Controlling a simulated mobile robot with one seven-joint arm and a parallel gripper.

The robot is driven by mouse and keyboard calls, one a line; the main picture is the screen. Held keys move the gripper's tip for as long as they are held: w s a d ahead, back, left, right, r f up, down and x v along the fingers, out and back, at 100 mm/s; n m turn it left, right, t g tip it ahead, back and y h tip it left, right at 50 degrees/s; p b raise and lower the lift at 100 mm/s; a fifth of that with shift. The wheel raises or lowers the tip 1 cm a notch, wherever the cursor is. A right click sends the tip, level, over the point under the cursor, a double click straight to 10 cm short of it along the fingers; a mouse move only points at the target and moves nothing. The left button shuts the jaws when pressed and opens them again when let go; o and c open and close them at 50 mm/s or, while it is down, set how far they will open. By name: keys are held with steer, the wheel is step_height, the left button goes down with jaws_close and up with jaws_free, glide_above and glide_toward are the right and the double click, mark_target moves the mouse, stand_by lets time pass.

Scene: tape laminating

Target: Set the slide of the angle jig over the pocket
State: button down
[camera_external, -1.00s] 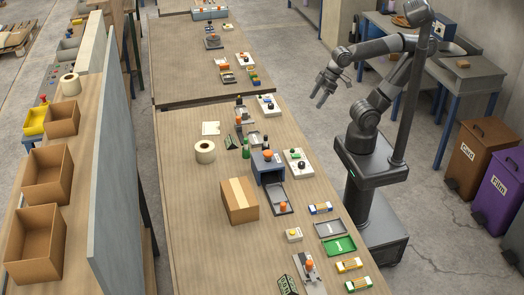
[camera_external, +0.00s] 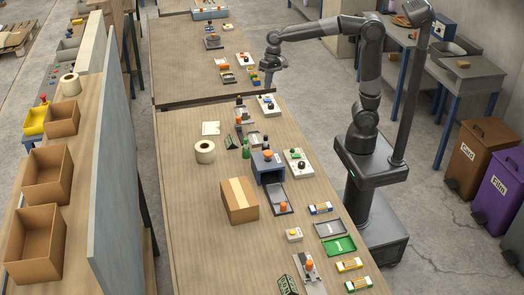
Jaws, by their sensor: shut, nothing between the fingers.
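My gripper (camera_external: 267,83) points down above the right edge of the long bench, near the gap between its two sections. It is shut and empty, apart from everything. Just below and left of it stands a small dark fixture (camera_external: 240,112) with an upright part and an orange knob, which may be the angle jig. A similar grey fixture with an orange knob (camera_external: 309,265) stands at the bench's near end. At this size I cannot tell for sure which one is the jig, nor make out its slide or pocket.
A white switch box (camera_external: 267,103) stands close below my gripper. The bench's left side is mostly clear.

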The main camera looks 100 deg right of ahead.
steer(key=w+d+f+m+y, duration=0.1)
steer(key=w+d+f+m, duration=0.2)
steer(key=d, duration=0.4)
steer(key=w+d+f+m+g+y, duration=0.1)
steer(key=w+d+f+m, duration=0.2)
steer(key=d, duration=0.4)
steer(key=w+d+f+m+y, duration=0.1)
steer(key=w+d+f+m, duration=0.2)
steer(key=d+f, duration=0.2)
steer(key=shift+w+d+f, duration=0.2)
steer(key=shift+w+d, duration=0.15)
steer(key=shift+d, duration=0.55)
glide_toward(245, 122)
steer(key=w+d+f, duration=0.1)
steer(key=d+f, duration=0.1)
steer(key=w+d+f, duration=0.1)
steer(key=d+f, duration=0.1)
steer(key=shift+w, duration=0.3)
steer(key=a, duration=0.3)
steer(key=shift+w+a+f, duration=0.1)
steer(key=shift+w, duration=0.25)
steer(key=shift+w+a, duration=0.1)
steer(key=shift+a, duration=0.3)
